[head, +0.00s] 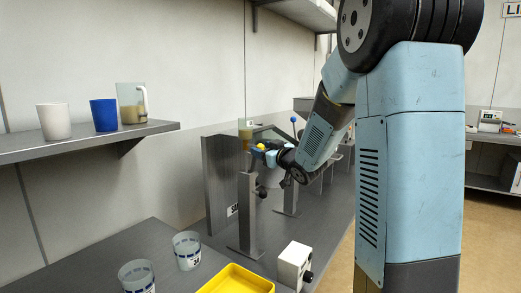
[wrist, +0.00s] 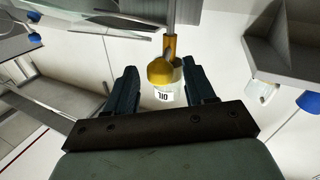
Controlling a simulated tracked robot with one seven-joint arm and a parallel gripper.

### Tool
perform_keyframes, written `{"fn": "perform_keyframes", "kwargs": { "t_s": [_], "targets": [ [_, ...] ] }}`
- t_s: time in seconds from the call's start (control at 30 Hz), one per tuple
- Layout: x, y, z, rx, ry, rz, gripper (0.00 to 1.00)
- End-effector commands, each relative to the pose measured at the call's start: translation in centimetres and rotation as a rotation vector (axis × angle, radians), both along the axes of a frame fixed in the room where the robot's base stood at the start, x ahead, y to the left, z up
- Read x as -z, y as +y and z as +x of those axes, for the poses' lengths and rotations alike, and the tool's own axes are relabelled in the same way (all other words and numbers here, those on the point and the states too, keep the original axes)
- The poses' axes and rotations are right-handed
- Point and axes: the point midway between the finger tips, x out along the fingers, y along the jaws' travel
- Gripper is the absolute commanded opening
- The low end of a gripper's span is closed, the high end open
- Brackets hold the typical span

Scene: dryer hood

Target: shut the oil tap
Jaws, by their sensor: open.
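The oil tap's yellow part (wrist: 160,70) shows in the wrist view between my gripper's two fingers (wrist: 161,82), with a yellow stem and grey rod rising above it. A label reading OIL upside down (wrist: 163,97) sits on a pale container just below it. My gripper is open, a finger on each side of the tap; I cannot tell whether either touches it. In the head view, my gripper (head: 266,157) is at a small yellow knob (head: 260,147) by the stand, below a jar of yellowish liquid (head: 245,128). My arm hides part of the rig.
A wall shelf (head: 90,140) holds a white cup (head: 54,121), a blue cup (head: 104,115) and a jug (head: 131,103). On the bench are two glasses (head: 187,250), a yellow tray (head: 236,283) and a white box (head: 294,265). A blue-knobbed lever (head: 293,119) stands behind my gripper.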

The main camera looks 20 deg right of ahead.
Motion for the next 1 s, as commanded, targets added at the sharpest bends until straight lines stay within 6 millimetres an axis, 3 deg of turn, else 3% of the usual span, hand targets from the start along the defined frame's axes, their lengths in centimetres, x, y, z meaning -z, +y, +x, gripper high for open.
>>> {"fn": "perform_keyframes", "kwargs": {
  "t_s": [0.2, 0.53, 1.0],
  "targets": [
    [0.0, 0.6, 1.7, 0.0, 0.0, 0.0, 0.54],
    [0.0, 0.7, 1.9, 0.0, 0.0, 0.0, 0.54],
    [0.0, 0.7, 1.9, 0.0, 0.0, 0.0, 0.1]
  ]
}}
